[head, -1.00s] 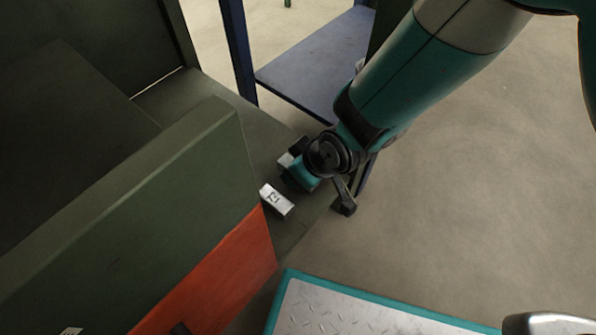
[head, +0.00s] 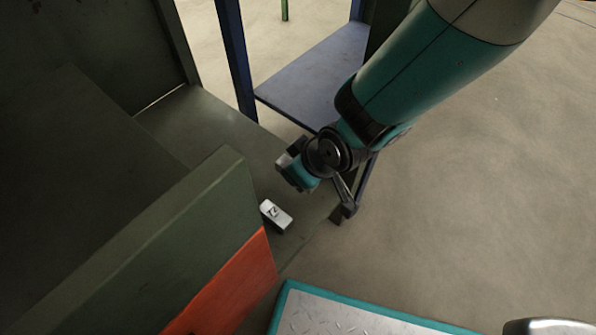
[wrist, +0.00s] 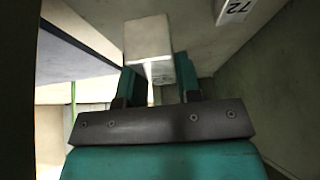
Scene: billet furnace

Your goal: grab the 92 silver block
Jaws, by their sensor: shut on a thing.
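My gripper (wrist: 160,88) is shut on a silver block (wrist: 148,40), which sits between the two teal fingers in the wrist view. No number shows on the faces of this block that I see. In the head view my gripper (head: 292,164) is over the dark green ledge (head: 205,120), and the held block is mostly hidden by it. A second silver block (head: 276,215) lies on the ledge just below my gripper in the picture, apart from it. Its label reads 72 in the wrist view (wrist: 236,8).
A dark green wall (head: 150,235) with an orange-red panel (head: 230,290) stands left of the loose block. A blue-grey shelf (head: 315,75) with a blue post (head: 232,60) is behind my gripper. Open floor (head: 480,190) lies to the right.

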